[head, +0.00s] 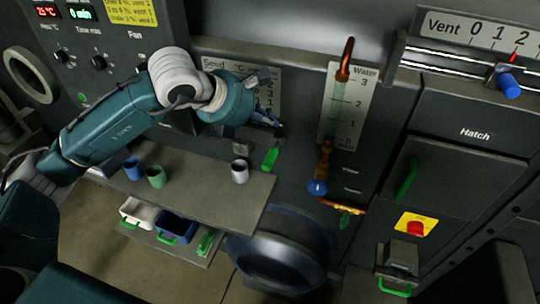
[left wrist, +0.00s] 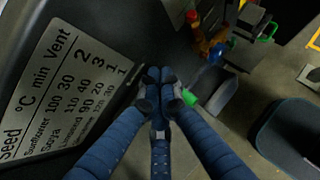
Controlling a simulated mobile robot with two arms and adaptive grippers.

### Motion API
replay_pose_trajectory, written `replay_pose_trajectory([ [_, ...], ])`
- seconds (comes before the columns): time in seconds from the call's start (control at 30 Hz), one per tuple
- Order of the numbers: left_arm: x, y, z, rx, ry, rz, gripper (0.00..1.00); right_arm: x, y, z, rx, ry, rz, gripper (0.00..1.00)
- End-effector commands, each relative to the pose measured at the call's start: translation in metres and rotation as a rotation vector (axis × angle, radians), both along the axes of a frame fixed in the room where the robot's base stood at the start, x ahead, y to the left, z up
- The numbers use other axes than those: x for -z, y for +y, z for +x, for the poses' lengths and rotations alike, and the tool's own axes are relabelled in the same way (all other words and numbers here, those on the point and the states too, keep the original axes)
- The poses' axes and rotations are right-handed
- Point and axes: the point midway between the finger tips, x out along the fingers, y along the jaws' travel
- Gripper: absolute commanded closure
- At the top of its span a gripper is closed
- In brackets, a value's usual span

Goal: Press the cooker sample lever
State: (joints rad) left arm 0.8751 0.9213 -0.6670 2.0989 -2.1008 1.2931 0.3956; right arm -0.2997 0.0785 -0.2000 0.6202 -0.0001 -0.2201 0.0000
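A short green lever (head: 270,159), which looks like the cooker sample lever, hangs on the dark machine front below the seed plate. It also shows in the left wrist view (left wrist: 189,97), just beyond the fingertips. My left gripper (head: 279,124) is in front of the machine, a little above the lever. In the left wrist view, its blue fingers (left wrist: 160,76) are drawn together at the tips with nothing visible between them. I cannot tell if the fingertips touch the lever. My right gripper is in neither view.
A shelf (head: 205,190) below the arm carries a blue cup (head: 133,169), a green cup (head: 156,177) and a grey cup (head: 240,172). Right of the lever are a water gauge (head: 345,105) and a blue-ended copper valve (head: 320,180). A hatch with a green handle (head: 406,180) is further right.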

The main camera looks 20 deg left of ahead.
Motion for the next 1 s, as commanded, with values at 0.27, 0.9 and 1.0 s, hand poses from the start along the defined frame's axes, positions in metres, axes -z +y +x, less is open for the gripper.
replay_pose_trajectory([
  [0.27, 0.004, -0.001, 0.000, 0.001, 0.001, -0.002, 1.00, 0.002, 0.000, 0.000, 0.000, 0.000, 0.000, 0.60],
  [0.9, 0.082, -0.001, 0.000, 0.002, 0.000, -0.002, 1.00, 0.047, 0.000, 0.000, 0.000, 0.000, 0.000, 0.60],
  [1.0, 0.088, -0.001, 0.000, 0.002, 0.000, -0.002, 1.00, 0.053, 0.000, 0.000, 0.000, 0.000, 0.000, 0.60],
])
